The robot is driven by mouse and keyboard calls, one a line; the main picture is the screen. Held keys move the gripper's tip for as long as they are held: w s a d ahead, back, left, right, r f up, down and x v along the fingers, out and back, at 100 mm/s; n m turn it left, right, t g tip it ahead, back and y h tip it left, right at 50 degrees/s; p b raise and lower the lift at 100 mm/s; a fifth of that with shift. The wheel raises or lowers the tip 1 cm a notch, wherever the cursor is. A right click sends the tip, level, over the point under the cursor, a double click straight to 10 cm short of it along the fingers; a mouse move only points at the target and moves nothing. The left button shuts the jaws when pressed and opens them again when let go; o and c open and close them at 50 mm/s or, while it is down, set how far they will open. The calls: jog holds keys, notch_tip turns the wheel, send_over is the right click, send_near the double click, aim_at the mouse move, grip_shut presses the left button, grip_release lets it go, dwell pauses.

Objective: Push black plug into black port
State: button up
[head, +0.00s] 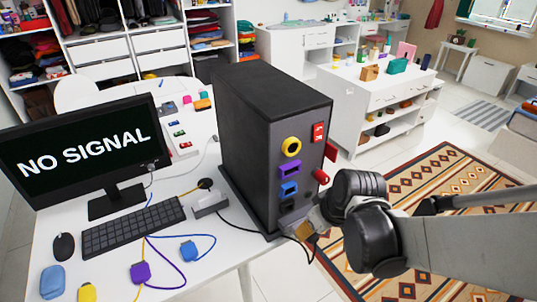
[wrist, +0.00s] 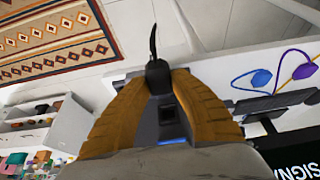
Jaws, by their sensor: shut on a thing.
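The black computer tower (head: 270,110) stands on the white desk, its port panel facing my arm. The black port (head: 287,205) is low on that panel, below the blue port (head: 288,189); the wrist view shows a dark square opening (wrist: 168,113) that looks like it. My gripper (head: 308,230) is beside the lower part of the panel. In the wrist view its tan fingers (wrist: 158,90) are shut on the black plug (wrist: 157,75), whose cable points up in the picture. The plug looks close to the port, slightly offset; I cannot tell whether they touch. The fingers mostly hide the plug in the head view.
Yellow (head: 291,146) and purple (head: 290,168) ports sit higher on the panel. A red plug (head: 321,177) sticks out nearby. Loose purple (head: 140,272) and blue (head: 188,250) plugs lie on the desk near the keyboard (head: 132,226). The monitor (head: 85,145) reads NO SIGNAL.

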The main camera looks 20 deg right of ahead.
jog(key=shift+w, duration=0.1)
jog(key=shift+w+a+b, duration=0.2)
jog(key=shift+w, duration=0.55)
jog(key=shift+w+a+b, duration=0.15)
jog(key=shift+w+a, duration=0.1)
jog(key=shift+w, duration=0.45)
jog(key=shift+w+a+b, duration=0.2)
jog(key=shift+w, duration=0.55)
jog(key=shift+w+a+b, duration=0.2)
jog(key=shift+w, duration=0.45)
jog(key=shift+w+a+b, duration=0.15)
jog(key=shift+w, duration=0.45)
jog(key=o, duration=1.1)
jog(key=v, duration=1.2)
